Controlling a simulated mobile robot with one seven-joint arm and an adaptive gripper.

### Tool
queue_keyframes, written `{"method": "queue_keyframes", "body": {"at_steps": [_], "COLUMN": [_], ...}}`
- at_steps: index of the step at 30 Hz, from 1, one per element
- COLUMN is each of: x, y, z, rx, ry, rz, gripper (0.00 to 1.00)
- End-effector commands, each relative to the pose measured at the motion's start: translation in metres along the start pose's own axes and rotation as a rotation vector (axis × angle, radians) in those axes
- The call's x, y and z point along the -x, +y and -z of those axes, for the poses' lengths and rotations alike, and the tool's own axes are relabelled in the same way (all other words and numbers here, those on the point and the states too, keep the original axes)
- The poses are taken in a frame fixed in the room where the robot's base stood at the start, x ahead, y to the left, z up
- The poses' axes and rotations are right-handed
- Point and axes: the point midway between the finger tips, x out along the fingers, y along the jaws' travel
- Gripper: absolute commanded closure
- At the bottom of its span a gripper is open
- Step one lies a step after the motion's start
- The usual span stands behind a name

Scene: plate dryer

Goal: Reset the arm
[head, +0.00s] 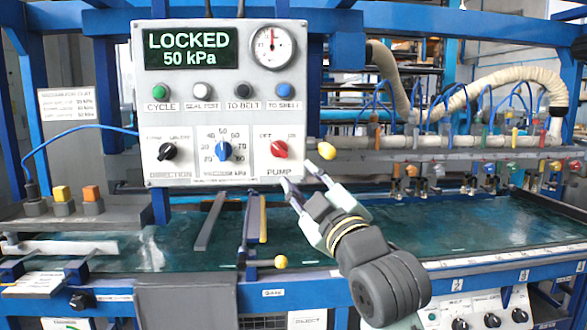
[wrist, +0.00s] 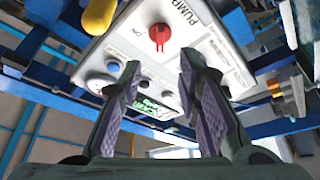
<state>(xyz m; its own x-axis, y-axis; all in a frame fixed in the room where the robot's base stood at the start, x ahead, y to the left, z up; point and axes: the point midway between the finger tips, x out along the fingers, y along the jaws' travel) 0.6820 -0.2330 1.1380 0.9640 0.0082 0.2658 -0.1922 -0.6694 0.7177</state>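My gripper (head: 305,178) is raised just below and to the right of the control panel (head: 213,118), near the red PUMP knob (head: 279,149). In the wrist view its two padded fingers stand apart with nothing between them (wrist: 160,95). The red knob (wrist: 159,34) shows beyond the fingertips there. In the head view my arm reaches up from the lower right. The panel display (head: 188,50) reads LOCKED, 50 kPa. I cannot tell from these views whether a fingertip touches the panel.
A rail with hoses and nozzles (head: 460,150) spans the right. Orange and yellow buttons (head: 91,193) stand at left.

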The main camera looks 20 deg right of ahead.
Motion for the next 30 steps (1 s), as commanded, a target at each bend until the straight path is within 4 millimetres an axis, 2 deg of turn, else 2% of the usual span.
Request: {"method": "queue_keyframes", "body": {"at_steps": [6,19,22,23,26,29,30], "x": [0.015,0.015,0.010,0.007,-0.011,-0.027,-0.030], "y": [0.000,0.000,-0.007,-0.012,-0.040,-0.081,-0.099], "z": [0.000,0.000,0.007,0.013,0.046,0.101,0.127], "rx": [0.000,0.000,-0.011,-0.019,-0.071,-0.159,-0.202], "ry": [0.001,0.000,0.021,0.035,0.125,0.264,0.325], "rz": [0.000,0.000,0.005,0.008,0.023,0.045,0.055], "gripper": [0.69,0.69,0.69,0.69,0.69,0.69,0.69]}}
